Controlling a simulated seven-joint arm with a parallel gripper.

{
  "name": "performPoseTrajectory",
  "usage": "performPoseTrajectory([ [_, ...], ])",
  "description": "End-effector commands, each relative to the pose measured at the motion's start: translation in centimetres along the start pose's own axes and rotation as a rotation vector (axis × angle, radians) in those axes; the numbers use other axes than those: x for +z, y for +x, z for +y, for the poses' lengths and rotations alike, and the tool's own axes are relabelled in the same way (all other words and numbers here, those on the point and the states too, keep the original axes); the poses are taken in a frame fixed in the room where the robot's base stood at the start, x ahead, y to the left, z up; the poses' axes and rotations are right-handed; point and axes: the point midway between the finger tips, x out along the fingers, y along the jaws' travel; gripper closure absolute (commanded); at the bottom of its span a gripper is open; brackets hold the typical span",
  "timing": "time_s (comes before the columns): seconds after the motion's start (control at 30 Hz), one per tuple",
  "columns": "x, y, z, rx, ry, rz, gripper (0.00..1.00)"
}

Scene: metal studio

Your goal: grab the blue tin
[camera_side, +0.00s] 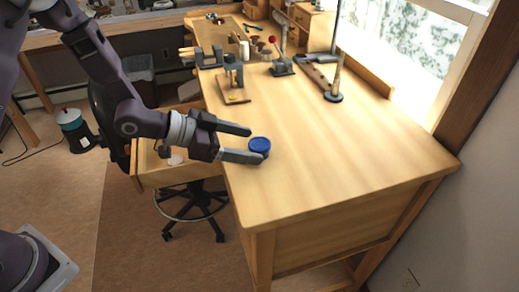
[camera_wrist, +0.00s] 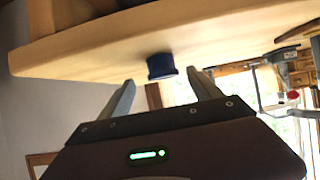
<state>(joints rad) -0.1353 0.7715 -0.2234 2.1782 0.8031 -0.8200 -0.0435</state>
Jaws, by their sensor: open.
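The blue tin (camera_side: 260,145) is a short round tin standing on the wooden workbench (camera_side: 330,150), close to its left edge. My gripper (camera_side: 250,143) is open, with its two fingers pointing right toward the tin. In the side view one fingertip is beside the far side of the tin and the other is beside its near side. In the wrist view the blue tin (camera_wrist: 161,66) appears just beyond and between the two fingertips (camera_wrist: 163,76). I cannot tell whether either finger touches it.
Behind the tin stand a small wooden-based tool (camera_side: 234,88), a red-knobbed tool (camera_side: 280,62) and a wooden cone on a stand (camera_side: 335,80). The bench top to the right of the tin is clear. A stool (camera_side: 190,200) stands below the bench edge.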

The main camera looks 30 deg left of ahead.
Motion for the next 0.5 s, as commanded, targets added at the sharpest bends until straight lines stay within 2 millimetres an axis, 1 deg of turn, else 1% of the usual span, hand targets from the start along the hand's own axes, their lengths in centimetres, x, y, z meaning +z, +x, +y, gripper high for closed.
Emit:
performPoseTrajectory([
  [0.1, 0.2, 2.4, -0.5, 0.000, 0.001, -0.001, 0.27],
  [0.2, 0.2, 3.8, -0.4, 0.000, 0.001, -0.002, 0.27],
  [0.3, 0.2, 4.3, -0.5, -0.001, 0.001, -0.002, 0.27],
  [0.47, 0.2, 4.2, -0.5, -0.002, 0.000, -0.003, 0.27],
  [0.5, 0.2, 4.2, -0.5, -0.002, 0.000, -0.003, 0.35],
])
